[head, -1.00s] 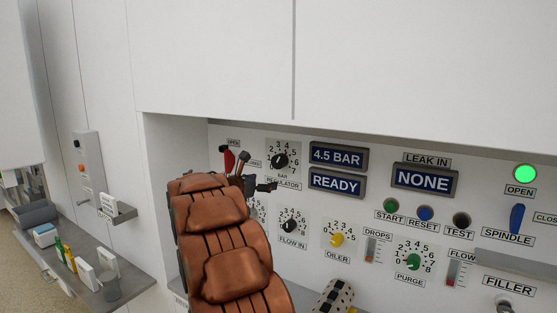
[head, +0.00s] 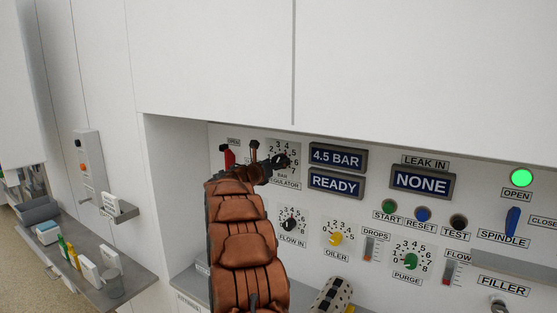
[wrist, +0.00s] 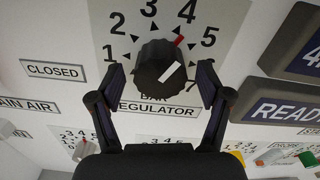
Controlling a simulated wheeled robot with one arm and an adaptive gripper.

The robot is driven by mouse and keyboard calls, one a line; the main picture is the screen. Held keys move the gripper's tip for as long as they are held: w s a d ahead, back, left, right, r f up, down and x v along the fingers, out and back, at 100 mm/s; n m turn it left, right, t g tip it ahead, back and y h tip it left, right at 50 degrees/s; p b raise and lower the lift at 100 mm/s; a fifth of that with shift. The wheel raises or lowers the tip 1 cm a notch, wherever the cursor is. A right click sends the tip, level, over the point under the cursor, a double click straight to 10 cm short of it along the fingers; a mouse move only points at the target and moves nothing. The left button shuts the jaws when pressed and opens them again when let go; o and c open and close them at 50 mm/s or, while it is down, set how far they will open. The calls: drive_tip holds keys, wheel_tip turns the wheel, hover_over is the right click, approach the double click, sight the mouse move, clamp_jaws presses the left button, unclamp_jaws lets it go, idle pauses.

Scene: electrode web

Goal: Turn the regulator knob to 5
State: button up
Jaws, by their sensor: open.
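The black regulator knob (wrist: 160,66) sits on a white dial plate (wrist: 225,14) numbered around its rim. A white line on the knob slants up and right, roughly towards the 5. A red mark shows between 4 and 5. My gripper (wrist: 160,78) is open, with one finger on each side of the knob's lower part and gaps to both sides. In the head view my gripper (head: 270,160) is in front of the regulator dial (head: 283,146) and partly hides the knob. The pressure display (head: 337,157) reads 4.5 BAR.
A READY display (head: 336,181) is right of the dial. A red lever (head: 228,157) is close to its left. Below are the flow-in knob (head: 290,224) and yellow oiler knob (head: 335,239). A white overhang (head: 400,70) juts out above the panel.

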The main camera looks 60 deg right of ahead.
drive_tip(key=shift+d, duration=0.85)
drive_tip(key=c, duration=1.2)
drive_tip(key=shift+o, duration=0.2)
drive_tip(key=shift+f, duration=0.15)
